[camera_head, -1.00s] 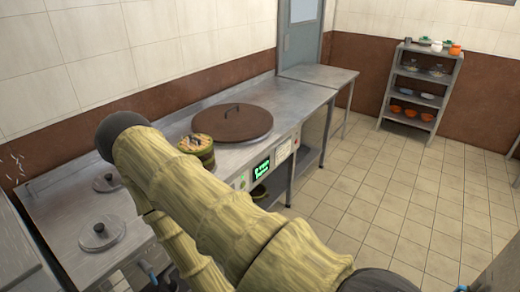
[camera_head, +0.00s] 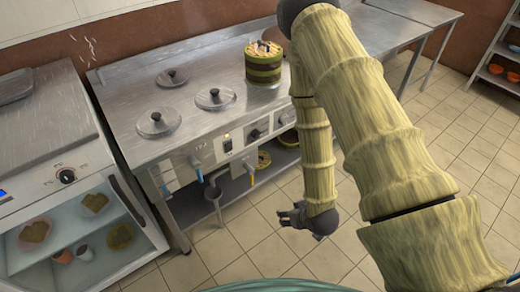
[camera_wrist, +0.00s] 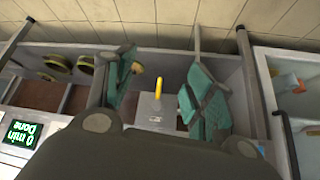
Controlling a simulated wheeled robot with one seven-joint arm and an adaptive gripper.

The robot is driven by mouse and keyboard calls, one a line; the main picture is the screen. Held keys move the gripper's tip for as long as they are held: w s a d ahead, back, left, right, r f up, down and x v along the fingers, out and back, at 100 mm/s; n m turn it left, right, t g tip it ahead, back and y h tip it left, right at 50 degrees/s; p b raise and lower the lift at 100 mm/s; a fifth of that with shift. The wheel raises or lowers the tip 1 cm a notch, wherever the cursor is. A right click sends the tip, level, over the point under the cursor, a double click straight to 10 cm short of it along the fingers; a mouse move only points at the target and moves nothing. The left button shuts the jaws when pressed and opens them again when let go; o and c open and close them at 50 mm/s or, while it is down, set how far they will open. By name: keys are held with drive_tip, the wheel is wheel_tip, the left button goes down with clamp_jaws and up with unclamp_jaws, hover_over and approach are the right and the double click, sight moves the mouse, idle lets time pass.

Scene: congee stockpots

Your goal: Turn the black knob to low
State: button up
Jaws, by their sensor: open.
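A round black knob (camera_head: 67,176) is on the white front panel of the glass-fronted cabinet at the left, with small marks around it. I cannot read its setting. Smaller dark controls (camera_head: 256,131) sit on the steel stove's front panel. My gripper (camera_head: 292,217) hangs low in front of the stove, well to the right of the round knob and apart from it. In the wrist view my gripper (camera_wrist: 160,88) has its two green fingers spread wide with nothing held. The round knob is not clearly visible there.
The steel stove top (camera_head: 185,128) holds several round lids and a banded green-brown pot (camera_head: 263,66). Taps with blue and yellow handles (camera_head: 251,172) stick out below its panel. A yellow handle (camera_wrist: 160,88) shows beyond my fingers. Tiled floor (camera_head: 240,240) lies open in front.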

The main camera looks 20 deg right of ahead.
drive_tip(key=w+d+r+n+t+y+b, duration=0.1)
drive_tip(key=w+r+t+y+b, duration=0.15)
drive_tip(key=w+t+b, duration=0.6)
drive_tip(key=n+t+y+b, duration=0.2)
drive_tip(key=y+b, duration=0.1)
drive_tip(key=b, duration=0.5)
approach(258, 137)
drive_tip(key=shift+g, duration=0.25)
drive_tip(key=x, duration=0.3)
drive_tip(key=b+x, duration=0.1)
drive_tip(key=x, duration=0.2)
drive_tip(key=b+x, duration=0.1)
drive_tip(key=x, duration=0.1)
drive_tip(key=shift+w+a+r, duration=0.1)
drive_tip(key=shift+w+r, duration=0.2)
drive_tip(key=shift+w, duration=0.1)
drive_tip(key=shift+c, duration=0.4)
